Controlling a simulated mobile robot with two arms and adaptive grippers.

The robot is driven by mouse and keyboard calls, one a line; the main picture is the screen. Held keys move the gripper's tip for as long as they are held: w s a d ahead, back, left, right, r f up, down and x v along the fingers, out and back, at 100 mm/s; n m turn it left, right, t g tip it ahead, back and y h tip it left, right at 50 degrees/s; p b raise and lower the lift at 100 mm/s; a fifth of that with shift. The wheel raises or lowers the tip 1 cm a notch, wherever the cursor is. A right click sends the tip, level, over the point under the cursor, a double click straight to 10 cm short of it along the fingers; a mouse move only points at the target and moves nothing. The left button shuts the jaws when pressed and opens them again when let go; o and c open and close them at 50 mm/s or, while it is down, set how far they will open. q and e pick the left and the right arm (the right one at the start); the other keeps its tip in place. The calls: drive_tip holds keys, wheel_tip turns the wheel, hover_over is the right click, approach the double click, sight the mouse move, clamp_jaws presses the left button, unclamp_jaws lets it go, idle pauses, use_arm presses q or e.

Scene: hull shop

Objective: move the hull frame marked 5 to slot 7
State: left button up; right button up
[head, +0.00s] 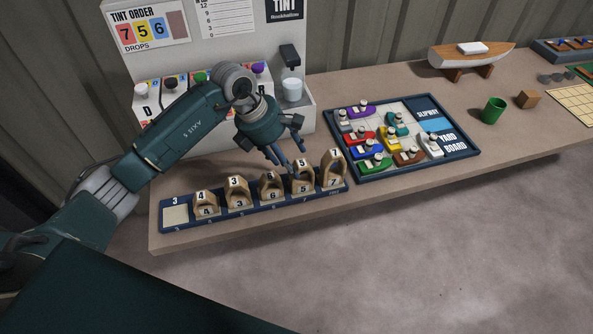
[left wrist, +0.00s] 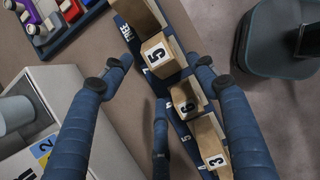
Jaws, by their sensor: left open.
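The wooden hull frame marked 5 (head: 302,180) stands upright in the long blue rack (head: 232,212). The small slot label below it appears to read 7. The frame marked 6 (head: 270,187) stands left of it and the frame marked 7 (head: 334,170) right of it. My left gripper (head: 287,161) is open and empty, just above and behind frames 6 and 5. In the left wrist view, the frame marked 5 (left wrist: 158,54) shows between its spread fingers; I cannot tell whether they touch it. My right gripper is not in view.
Frames marked 4 (head: 206,206) and 3 (head: 238,196) stand further left in the rack. The slot at its left end (head: 175,214) is empty. The yard board (head: 452,160) with toy boats lies behind right; the tint machine (head: 303,117) stands behind my gripper.

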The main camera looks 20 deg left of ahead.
use_arm(q)
drive_tip(key=v, duration=0.3)
drive_tip(key=shift+r, duration=0.25)
drive_tip(key=shift+s+f, duration=0.1)
idle(0.4)
